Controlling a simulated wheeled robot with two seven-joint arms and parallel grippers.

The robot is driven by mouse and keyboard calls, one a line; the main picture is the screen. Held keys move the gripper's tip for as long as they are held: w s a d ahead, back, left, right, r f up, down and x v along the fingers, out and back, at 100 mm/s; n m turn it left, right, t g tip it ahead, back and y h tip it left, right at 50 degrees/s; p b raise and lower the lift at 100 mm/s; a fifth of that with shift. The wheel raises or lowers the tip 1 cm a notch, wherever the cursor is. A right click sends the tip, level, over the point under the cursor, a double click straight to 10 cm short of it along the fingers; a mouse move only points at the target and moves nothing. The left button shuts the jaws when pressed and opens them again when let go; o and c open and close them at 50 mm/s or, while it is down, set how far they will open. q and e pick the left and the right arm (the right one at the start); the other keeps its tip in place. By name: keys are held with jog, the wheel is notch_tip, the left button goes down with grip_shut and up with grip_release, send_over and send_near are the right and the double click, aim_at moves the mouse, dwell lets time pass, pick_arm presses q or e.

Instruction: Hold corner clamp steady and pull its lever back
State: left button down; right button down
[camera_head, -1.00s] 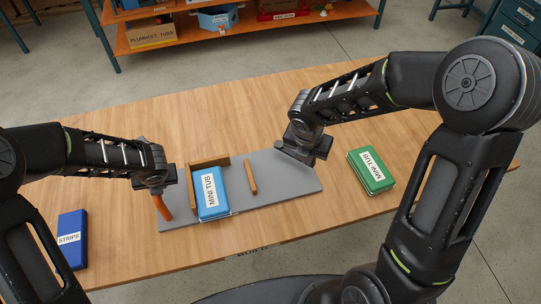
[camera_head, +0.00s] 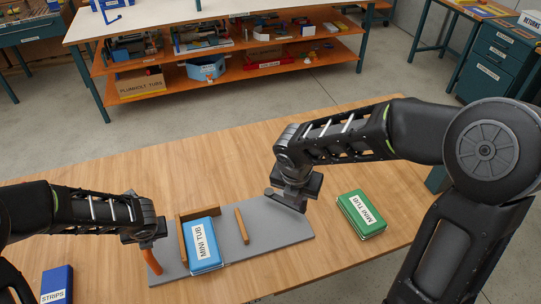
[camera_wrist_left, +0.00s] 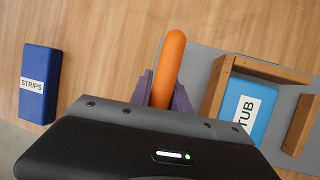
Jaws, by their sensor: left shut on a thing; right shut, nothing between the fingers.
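The corner clamp shows as a grey base plate (camera_head: 285,230) on the wooden table, with an L-shaped wooden fence (camera_head: 182,240), a separate wooden bar (camera_head: 242,226) and an orange handle (camera_head: 154,262) at its left end. A blue box labelled MINI TUB (camera_head: 206,258) sits in the fence's corner. My left gripper (camera_head: 150,238) is shut on the orange handle, which stands between its fingers in the left wrist view (camera_wrist_left: 170,65). My right gripper (camera_head: 286,203) is shut and empty, over the plate's right end. Whether it touches the plate I cannot tell.
A green box (camera_head: 362,214) labelled MINI TUB lies on the table right of the plate. A blue STRIPS box (camera_head: 57,285) lies at the left. The table (camera_head: 220,160) behind the plate is clear. A stocked shelf unit (camera_head: 230,85) stands beyond.

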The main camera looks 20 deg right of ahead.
pick_arm(q)
jog(key=c, duration=1.6)
grip_release()
jog(key=shift+w+d+r, duration=0.1)
jog(key=shift+w, duration=0.05)
jog(key=o, duration=0.5)
jog(key=shift+c, duration=0.2)
jog(key=shift+s+f, duration=0.2)
jog(key=v, duration=1.2)
jog(key=shift+w+r, duration=0.1)
